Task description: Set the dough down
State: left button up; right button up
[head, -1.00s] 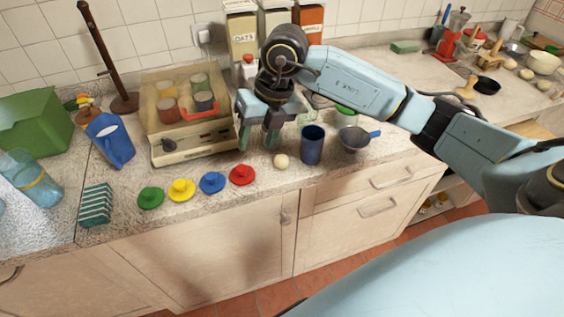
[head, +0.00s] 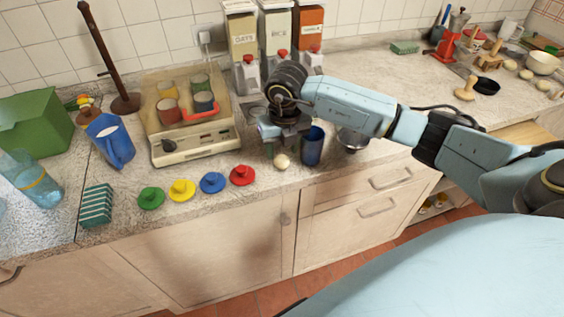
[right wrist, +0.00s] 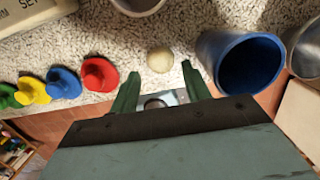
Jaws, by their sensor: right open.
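A small pale dough ball (head: 282,161) rests on the counter between the red lid and the dark blue cup. In the right wrist view the dough ball (right wrist: 160,60) lies just beyond and between the fingertips. My right gripper (right wrist: 160,70) is open and empty, pointing down at it. In the head view my right gripper (head: 276,151) is right behind the ball, and its fingers are partly hidden. My left gripper is not in view.
A blue cup (head: 312,147) stands close right of the ball, with a metal pan (head: 352,141) beyond it. A red lid (head: 242,175) lies to the left, beside blue, yellow and green ones. A beige appliance (head: 195,140) stands behind them. The counter's front edge is near.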

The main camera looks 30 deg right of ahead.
aim_at(282, 163)
jog(key=f, duration=0.3)
jog(key=shift+w+d+f, duration=0.1)
jog(key=shift+w, duration=0.15)
jog(key=shift+c, duration=0.2)
jog(key=c, duration=0.8)
jog(key=shift+o, duration=0.2)
